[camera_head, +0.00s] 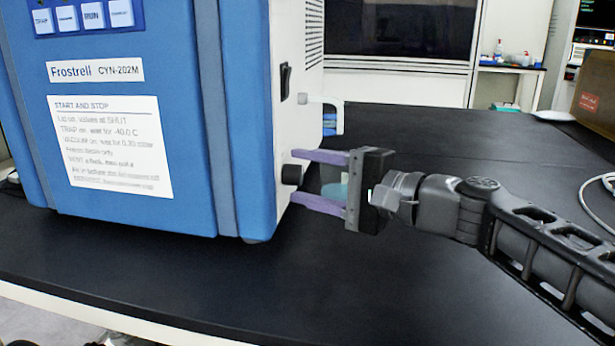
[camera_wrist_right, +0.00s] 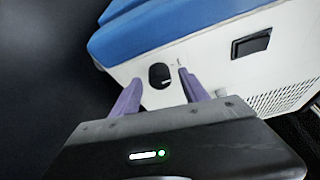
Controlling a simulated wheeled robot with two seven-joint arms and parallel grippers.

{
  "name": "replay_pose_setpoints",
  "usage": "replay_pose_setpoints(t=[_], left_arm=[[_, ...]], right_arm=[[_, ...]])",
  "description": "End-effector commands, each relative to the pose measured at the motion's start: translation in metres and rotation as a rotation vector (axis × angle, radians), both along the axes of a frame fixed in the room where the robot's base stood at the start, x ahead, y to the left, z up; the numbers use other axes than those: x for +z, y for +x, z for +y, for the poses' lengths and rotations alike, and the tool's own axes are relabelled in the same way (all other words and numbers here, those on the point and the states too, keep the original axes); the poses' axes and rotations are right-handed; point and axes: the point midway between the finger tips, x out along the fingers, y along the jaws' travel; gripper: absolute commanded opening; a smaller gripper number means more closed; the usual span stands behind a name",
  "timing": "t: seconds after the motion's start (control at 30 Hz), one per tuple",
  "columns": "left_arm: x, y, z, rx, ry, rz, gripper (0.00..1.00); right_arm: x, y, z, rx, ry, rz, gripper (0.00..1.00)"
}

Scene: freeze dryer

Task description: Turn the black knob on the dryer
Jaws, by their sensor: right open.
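The blue and white freeze dryer (camera_head: 232,120) stands on the black bench at the left of the head view. Its small black knob (camera_head: 291,174) is low on the white side panel. It also shows in the right wrist view as a black round knob (camera_wrist_right: 160,76). My right gripper (camera_head: 305,178) is open, with one purple finger above the knob's level and one below it. In the right wrist view the fingertips (camera_wrist_right: 160,75) lie to either side of the knob. I cannot tell whether they touch it. My left gripper is not in view.
A black rocker switch (camera_head: 285,81) sits higher on the same panel, above the knob. A white bent fitting (camera_head: 322,100) sticks out behind it. A cardboard box (camera_head: 597,98) stands at the far right. The black bench (camera_head: 440,135) is mostly clear behind my arm.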

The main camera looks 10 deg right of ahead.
Motion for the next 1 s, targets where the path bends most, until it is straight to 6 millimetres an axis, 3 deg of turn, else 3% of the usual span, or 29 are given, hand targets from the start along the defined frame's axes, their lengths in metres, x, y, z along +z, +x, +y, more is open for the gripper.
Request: replay_pose_setpoints(t=[0.5,1.0], left_arm=[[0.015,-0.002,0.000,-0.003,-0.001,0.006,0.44],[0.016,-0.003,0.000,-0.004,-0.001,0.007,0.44]], right_arm=[[0.006,-0.048,-0.049,-0.003,0.000,0.000,0.52],[0.005,-0.054,-0.054,-0.001,0.000,0.000,0.52]])
